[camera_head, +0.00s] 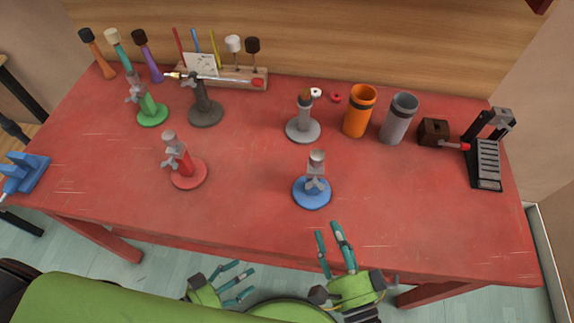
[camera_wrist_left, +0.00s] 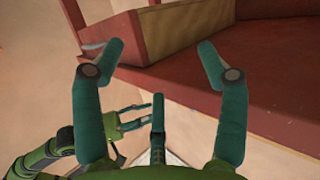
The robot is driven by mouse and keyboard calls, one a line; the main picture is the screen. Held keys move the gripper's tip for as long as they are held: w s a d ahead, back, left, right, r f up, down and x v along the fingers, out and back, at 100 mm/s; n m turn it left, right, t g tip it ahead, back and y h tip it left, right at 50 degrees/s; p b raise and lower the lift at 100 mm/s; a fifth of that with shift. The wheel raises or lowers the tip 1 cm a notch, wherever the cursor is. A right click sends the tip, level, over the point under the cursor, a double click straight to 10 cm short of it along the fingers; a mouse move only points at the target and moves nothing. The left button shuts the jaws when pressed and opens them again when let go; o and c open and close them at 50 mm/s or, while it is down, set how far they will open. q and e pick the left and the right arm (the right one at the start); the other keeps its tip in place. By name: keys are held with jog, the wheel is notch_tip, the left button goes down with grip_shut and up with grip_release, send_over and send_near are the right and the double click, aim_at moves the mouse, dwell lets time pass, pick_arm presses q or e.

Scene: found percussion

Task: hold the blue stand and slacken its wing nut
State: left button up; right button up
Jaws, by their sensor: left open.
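The blue stand (camera_head: 312,194) stands upright near the table's front edge, right of centre. It has a round blue base and a grey post with a grey wing nut (camera_head: 315,184) on it. My left gripper (camera_head: 245,278) is open and empty, below and left of the stand, off the table's front edge.
A red stand (camera_head: 188,174), a green stand (camera_head: 152,114), a dark stand (camera_head: 206,112) and a grey stand (camera_head: 303,130) stand on the red table (camera_head: 245,205). Orange (camera_head: 359,112) and grey (camera_head: 398,120) cups are behind right. The table right of the blue stand is clear.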

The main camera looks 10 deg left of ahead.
pick_arm(q)
notch_tip(320, 180, up, 11)
jog(key=s+d+t+h, duration=0.2)
jog(key=h, duration=0.1)
notch_tip(320, 180, up, 16)
jog(key=f+m+g+h, duration=0.1)
jog(key=m+g+h, duration=0.35)
jog(key=m, duration=2.95)
send_over(314, 175)
jog(key=w+a, duration=0.2)
jog(key=a, duration=0.4)
jog(key=w+a+r+m+y, duration=0.1)
jog(key=w+a+m+y, duration=0.2)
jog(key=w+m, duration=0.3)
jog(key=s+d+f+m+g, duration=0.1)
jog(key=d+f+m+g, duration=0.1)
jog(key=d+f, duration=0.1)
jog(key=s+d+f+m+g, duration=0.2)
jog(key=d+f+m, duration=0.1)
jog(key=f, duration=0.1)
jog(key=s+d+f+m+g+y, duration=0.1)
jog(key=s+d+f+m+g, duration=0.1)
jog(key=d+f+g, duration=0.1)
jog(key=shift+s+f, duration=0.15)
jog(key=shift+f, duration=0.6)
jog(key=shift+c, duration=0.4)
